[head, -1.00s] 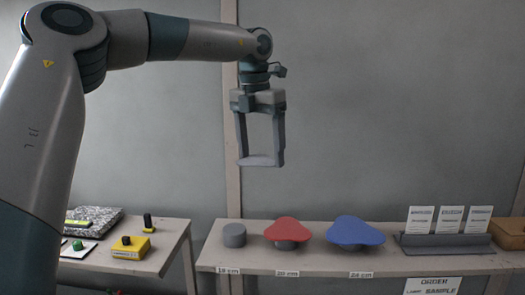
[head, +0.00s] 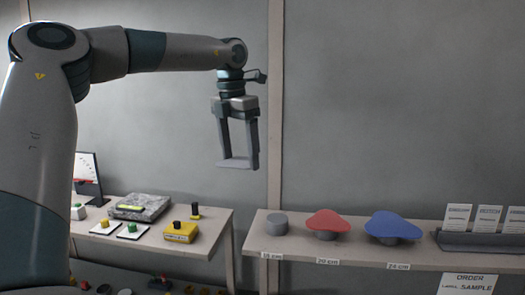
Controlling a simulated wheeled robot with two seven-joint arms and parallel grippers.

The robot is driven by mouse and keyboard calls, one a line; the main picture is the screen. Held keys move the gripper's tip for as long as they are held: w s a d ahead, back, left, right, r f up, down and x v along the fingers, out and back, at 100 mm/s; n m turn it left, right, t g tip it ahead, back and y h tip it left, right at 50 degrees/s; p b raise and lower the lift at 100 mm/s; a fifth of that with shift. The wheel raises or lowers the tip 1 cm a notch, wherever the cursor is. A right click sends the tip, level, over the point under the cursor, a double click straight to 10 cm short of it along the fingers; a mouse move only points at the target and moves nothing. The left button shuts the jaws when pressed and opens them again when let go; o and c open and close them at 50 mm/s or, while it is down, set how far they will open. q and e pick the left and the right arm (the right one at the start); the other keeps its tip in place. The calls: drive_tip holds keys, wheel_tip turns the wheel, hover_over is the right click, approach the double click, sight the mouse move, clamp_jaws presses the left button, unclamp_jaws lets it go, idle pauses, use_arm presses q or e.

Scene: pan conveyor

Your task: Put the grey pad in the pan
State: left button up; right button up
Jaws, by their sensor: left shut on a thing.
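My left gripper (head: 238,160) hangs from the arm at upper left, fingers pointing down. It is shut on the grey pad (head: 236,164), a flat thin piece held level between the fingertips, in the air above the gap between the two tables. The pan is not in view. My right gripper is not in view.
A long shelf (head: 330,256) holds a grey cylinder (head: 277,225), a red pad (head: 328,221) and a blue pad (head: 394,226) on stands, with size labels, and a card holder (head: 480,242). The left table (head: 205,246) holds a yellow button box (head: 181,233) and a grey slab (head: 141,207).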

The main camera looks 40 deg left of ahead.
use_arm(q)
drive_tip(key=s+a+f+m, duration=0.2)
drive_tip(key=s+a+f, duration=1)
drive_tip(key=s+a, duration=0.3)
drive_tip(key=s+d+f+m, duration=0.2)
drive_tip(key=f+m, duration=0.1)
drive_tip(key=f, duration=0.6)
drive_tip(key=s+d+f+m+h, duration=0.1)
drive_tip(key=s+d+f+m, duration=0.15)
drive_tip(key=f, duration=0.55)
drive_tip(key=s+d+f+m, duration=0.2)
drive_tip(key=f+m, duration=0.1)
drive_tip(key=f, duration=0.6)
drive_tip(key=w+d+f+m+g+b, duration=0.1)
drive_tip(key=d+f+m, duration=0.4)
drive_tip(key=d, duration=0.8)
drive_tip(key=w+d+f+m+g+b, duration=0.1)
drive_tip(key=w+d+f+m+b, duration=0.1)
drive_tip(key=d+f+m, duration=0.4)
drive_tip(key=w+d+f+m+y+b, duration=0.1)
drive_tip(key=d+f+m, duration=0.5)
drive_tip(key=d+m, duration=0.7)
drive_tip(key=d+b, duration=0.1)
drive_tip(key=d, duration=0.6)
drive_tip(key=shift+w+g, duration=0.15)
drive_tip(key=shift+g, duration=0.25)
wheel_tip(320, 180, down, 10)
drive_tip(key=b, duration=1)
drive_tip(key=shift+f+b, duration=0.15)
drive_tip(key=shift+b, duration=0.2)
